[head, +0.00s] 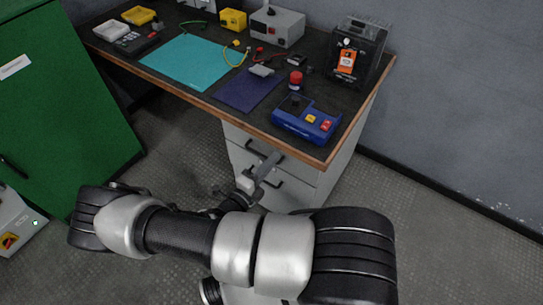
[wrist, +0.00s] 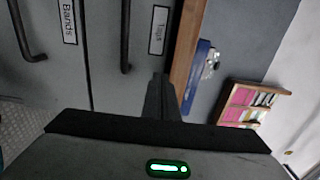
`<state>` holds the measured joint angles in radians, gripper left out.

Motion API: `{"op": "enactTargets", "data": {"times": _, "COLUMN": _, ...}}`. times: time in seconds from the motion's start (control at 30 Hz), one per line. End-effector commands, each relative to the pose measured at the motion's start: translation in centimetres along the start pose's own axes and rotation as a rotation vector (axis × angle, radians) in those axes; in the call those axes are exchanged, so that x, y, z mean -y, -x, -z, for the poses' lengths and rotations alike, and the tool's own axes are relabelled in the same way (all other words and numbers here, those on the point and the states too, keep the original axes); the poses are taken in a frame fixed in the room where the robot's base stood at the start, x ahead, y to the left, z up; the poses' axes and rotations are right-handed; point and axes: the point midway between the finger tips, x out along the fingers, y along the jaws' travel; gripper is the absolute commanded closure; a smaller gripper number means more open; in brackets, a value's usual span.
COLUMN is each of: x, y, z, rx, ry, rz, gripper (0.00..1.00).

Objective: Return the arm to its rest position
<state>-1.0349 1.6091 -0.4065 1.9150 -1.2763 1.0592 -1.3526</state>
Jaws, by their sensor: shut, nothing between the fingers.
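My arm reaches across the bottom of the head view, with its black and silver links bent low over the floor. My gripper (head: 267,166) is in front of the drawer unit below the bench's near corner. It is shut and empty. In the wrist view my gripper (wrist: 162,82) shows as dark, closed fingers in front of the drawer fronts. From these pictures I cannot tell whether it touches a drawer handle.
The grey drawer unit (head: 242,146) has dark handles and stands under the workbench (head: 205,92). A blue tray-like device (head: 306,120) sits at the bench's near corner. A green cabinet (head: 62,100) and a grey box (head: 18,222) stand left. Floor is clear at right.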

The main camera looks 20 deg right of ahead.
Motion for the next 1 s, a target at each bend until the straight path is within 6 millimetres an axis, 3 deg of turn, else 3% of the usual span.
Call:
{"op": "enactTargets", "data": {"times": 0.03, "x": 0.1, "y": 1.6, "z": -0.2, "rx": 0.004, "ry": -0.002, "rz": -0.003, "gripper": 1.00}}
{"op": "enactTargets", "data": {"times": 0.2, "x": 0.0, "y": 5.7, "z": -0.2, "rx": 0.004, "ry": -0.001, "rz": -0.003, "gripper": 1.00}}
{"op": "enactTargets", "data": {"times": 0.4, "x": 0.0, "y": 8.9, "z": -0.2, "rx": 0.003, "ry": -0.003, "rz": -0.003, "gripper": 1.00}}
{"op": "enactTargets", "data": {"times": 0.83, "x": 0.1, "y": 10.1, "z": -0.1, "rx": -0.002, "ry": -0.006, "rz": -0.003, "gripper": 1.00}}
{"op": "enactTargets", "data": {"times": 1.0, "x": 2.2, "y": 10.2, "z": -0.2, "rx": -0.117, "ry": -0.156, "rz": -0.057, "gripper": 1.00}}
